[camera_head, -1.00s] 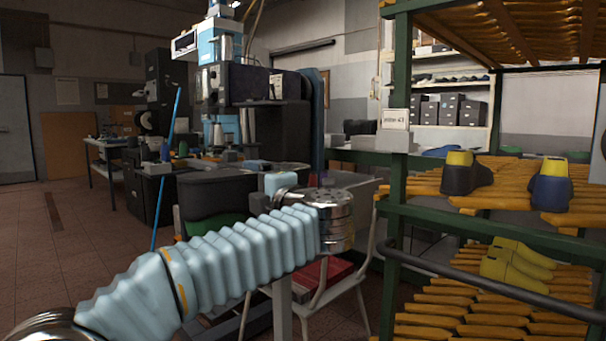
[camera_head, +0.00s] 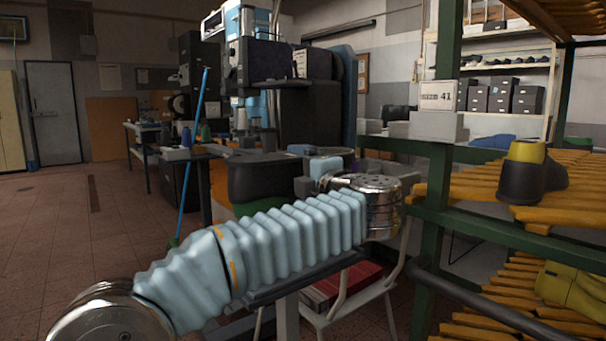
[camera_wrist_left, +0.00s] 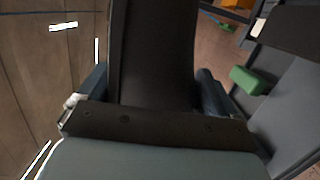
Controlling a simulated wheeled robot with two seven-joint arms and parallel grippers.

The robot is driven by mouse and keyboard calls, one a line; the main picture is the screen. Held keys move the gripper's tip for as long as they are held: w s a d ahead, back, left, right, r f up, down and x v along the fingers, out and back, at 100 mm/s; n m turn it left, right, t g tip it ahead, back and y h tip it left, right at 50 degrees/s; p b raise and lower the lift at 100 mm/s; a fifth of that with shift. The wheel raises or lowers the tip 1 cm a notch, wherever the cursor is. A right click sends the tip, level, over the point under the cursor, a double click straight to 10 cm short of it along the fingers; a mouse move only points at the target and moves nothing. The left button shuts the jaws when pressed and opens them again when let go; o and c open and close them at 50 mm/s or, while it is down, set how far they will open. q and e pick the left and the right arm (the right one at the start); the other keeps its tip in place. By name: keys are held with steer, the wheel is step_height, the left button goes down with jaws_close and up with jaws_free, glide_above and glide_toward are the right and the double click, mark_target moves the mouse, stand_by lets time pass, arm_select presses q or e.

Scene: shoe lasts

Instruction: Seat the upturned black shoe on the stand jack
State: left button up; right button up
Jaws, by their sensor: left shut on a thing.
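My left arm crosses the head view in a pale ribbed sleeve. Its gripper (camera_head: 306,184) points left beyond the shiny wrist, partly hidden by the sleeve. It is shut on the black shoe (camera_head: 262,180), which shows as a dark shape left of the gripper. In the left wrist view the black shoe (camera_wrist_left: 155,50) fills the space between the two fingers and runs up out of the picture. Its far end and which way up it is cannot be told. I cannot make out the stand jack in either view. My right gripper is not in view.
A green rack (camera_head: 437,200) with yellow slatted shelves stands close on the right, holding a black and yellow shoe last (camera_head: 525,175). A red box (camera_head: 340,285) lies low behind the sleeve. A dark machine (camera_head: 290,110) stands behind. The tiled floor (camera_head: 60,220) at left is clear.

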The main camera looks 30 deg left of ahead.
arm_select(q)
steer(key=shift+d+f+b, duration=0.1)
steer(key=shift+f+b, duration=1.35)
steer(key=shift+f, duration=0.4)
steer(key=shift+d+f+b, duration=0.15)
steer(key=shift+f+b, duration=0.75)
steer(key=shift+f, duration=0.15)
steer(key=shift+d+f+b, duration=0.1)
steer(key=shift+f+b, duration=0.8)
steer(key=shift+f, duration=0.15)
steer(key=shift+f, duration=0.15)
steer(key=shift+s, duration=0.1)
steer(key=o, duration=1.7)
steer(key=shift+f, duration=0.1)
steer(key=shift+d, duration=0.1)
steer(key=v, duration=1.3)
steer(key=shift+s+d, duration=0.25)
